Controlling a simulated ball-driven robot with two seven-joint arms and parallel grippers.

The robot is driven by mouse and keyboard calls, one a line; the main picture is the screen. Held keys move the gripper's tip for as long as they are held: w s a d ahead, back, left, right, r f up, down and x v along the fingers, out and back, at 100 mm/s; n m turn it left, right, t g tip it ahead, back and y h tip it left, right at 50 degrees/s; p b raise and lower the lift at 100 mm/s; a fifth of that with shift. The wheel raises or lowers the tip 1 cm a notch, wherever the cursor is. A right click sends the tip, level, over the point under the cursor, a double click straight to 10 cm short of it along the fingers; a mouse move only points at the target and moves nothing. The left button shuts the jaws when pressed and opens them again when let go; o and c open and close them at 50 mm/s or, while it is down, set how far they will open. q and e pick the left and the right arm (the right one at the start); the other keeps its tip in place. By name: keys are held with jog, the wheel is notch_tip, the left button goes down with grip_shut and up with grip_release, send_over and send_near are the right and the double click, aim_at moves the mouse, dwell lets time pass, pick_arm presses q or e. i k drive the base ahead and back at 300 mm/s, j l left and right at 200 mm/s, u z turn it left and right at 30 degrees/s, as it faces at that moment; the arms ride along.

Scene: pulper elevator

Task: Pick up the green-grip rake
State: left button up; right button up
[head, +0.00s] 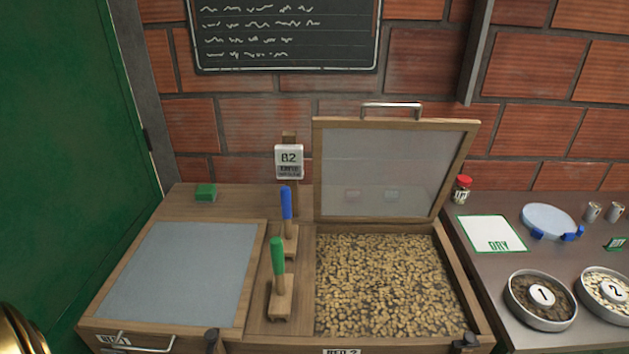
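The green-grip rake (278,278) stands upright on the wooden strip between the two beds, its green handle up and its wooden head at the bottom. A blue-grip rake (287,222) stands just behind it, a little to the right. The head of the green-grip rake overlaps part of the blue one's base. Neither of my grippers shows in the head view.
The left bed has a closed grey lid (190,272). The right bed's lid (388,172) stands open over beans (385,285). A B2 sign (288,160) and a green block (205,192) are behind. The side table holds bowls (541,300) and a DRY card (491,234).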

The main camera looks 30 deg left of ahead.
aim_at(280, 305)
jog(key=u, duration=1.25)
